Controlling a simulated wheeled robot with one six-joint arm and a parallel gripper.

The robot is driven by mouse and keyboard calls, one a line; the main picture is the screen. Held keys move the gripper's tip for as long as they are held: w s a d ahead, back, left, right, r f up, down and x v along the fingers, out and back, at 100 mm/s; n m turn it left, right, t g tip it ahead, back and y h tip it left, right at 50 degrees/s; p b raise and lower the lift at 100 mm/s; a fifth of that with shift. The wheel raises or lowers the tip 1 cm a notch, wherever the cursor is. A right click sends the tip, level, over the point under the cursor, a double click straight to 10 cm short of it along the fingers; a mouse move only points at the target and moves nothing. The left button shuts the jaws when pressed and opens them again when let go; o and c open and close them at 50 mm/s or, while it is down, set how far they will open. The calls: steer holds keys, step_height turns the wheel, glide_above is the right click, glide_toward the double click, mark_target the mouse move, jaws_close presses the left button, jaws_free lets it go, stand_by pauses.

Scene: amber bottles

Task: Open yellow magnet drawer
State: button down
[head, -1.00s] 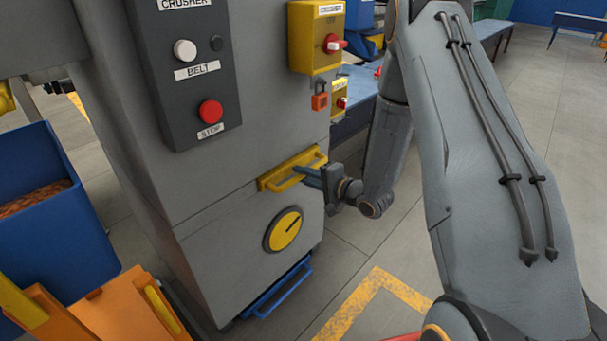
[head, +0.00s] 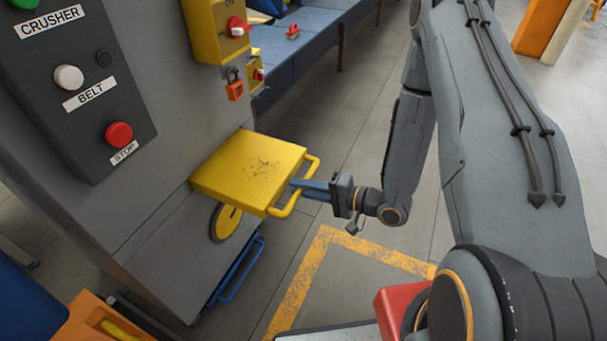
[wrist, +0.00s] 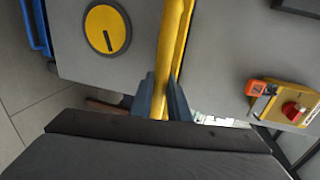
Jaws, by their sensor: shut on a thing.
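The yellow drawer (head: 248,172) sticks well out of the grey cabinet's front in the head view, with dark specks on its flat top. Its yellow bar handle (head: 296,196) runs along the front edge. My gripper (head: 298,188) is shut on this handle, its blue-grey fingers reaching in from the right. In the wrist view the fingers (wrist: 163,98) stand on either side of the yellow handle bar (wrist: 165,84). The inside of the drawer is not visible.
A yellow dial (head: 225,222) and a blue handle (head: 240,270) sit below the drawer. A black button panel (head: 80,85) and an orange padlock (head: 235,90) are above. A blue bench (head: 305,40) stands behind.

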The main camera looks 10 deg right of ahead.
steer(key=shift+s+d, duration=0.2)
steer(key=shift+d, duration=0.15)
steer(key=c, duration=1.7)
jaws_free()
steer(key=shift+v, duration=3.9)
